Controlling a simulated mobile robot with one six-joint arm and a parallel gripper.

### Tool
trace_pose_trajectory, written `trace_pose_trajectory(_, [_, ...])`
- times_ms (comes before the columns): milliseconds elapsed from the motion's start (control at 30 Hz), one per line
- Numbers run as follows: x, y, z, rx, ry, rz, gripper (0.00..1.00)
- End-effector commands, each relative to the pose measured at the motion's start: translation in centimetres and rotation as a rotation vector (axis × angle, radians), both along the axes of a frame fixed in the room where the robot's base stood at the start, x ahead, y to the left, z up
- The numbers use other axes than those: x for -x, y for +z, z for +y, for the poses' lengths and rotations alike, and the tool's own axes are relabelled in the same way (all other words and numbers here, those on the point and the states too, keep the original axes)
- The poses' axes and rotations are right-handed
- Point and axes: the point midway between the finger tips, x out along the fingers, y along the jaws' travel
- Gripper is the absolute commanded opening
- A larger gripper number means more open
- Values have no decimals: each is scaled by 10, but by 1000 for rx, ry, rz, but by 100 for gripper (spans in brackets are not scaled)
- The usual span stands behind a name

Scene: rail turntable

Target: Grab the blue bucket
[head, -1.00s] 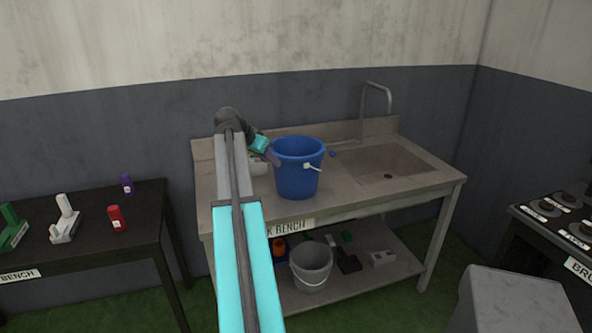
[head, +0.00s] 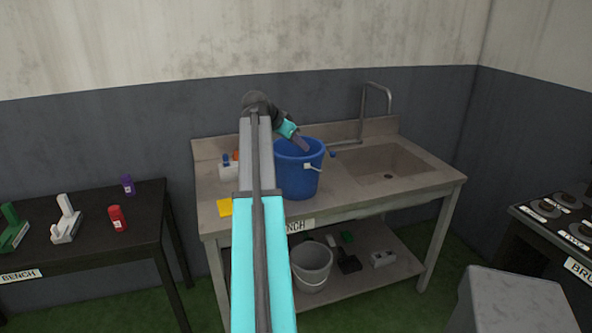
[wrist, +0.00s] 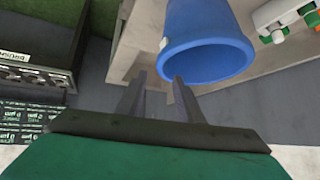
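The blue bucket (head: 297,182) stands upright on the sink bench, left of the basin, with its white handle grip facing front right. My gripper (head: 303,146) is at the bucket's mouth in the head view, overlapping the rear rim. In the wrist view my gripper (wrist: 159,76) has its two fingers apart with nothing held between them. The blue bucket (wrist: 205,45) is just beyond the fingertips, and the right fingertip overlaps its rim. I cannot tell whether it touches.
The sink basin (head: 385,160) and tap (head: 378,100) are right of the bucket. A yellow item (head: 225,207) and a white holder (head: 229,169) are on the bench to the left. A grey bucket (head: 311,265) stands on the lower shelf. A dark bench (head: 80,232) is further left.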

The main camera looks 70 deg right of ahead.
Motion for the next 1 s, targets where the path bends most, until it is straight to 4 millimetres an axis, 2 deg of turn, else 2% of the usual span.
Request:
trace_pose_trajectory(500, [17, -43, -41, 0, -1, 0, 33])
trace_pose_trajectory(1000, [19, -48, -45, 0, -1, 1, 33])
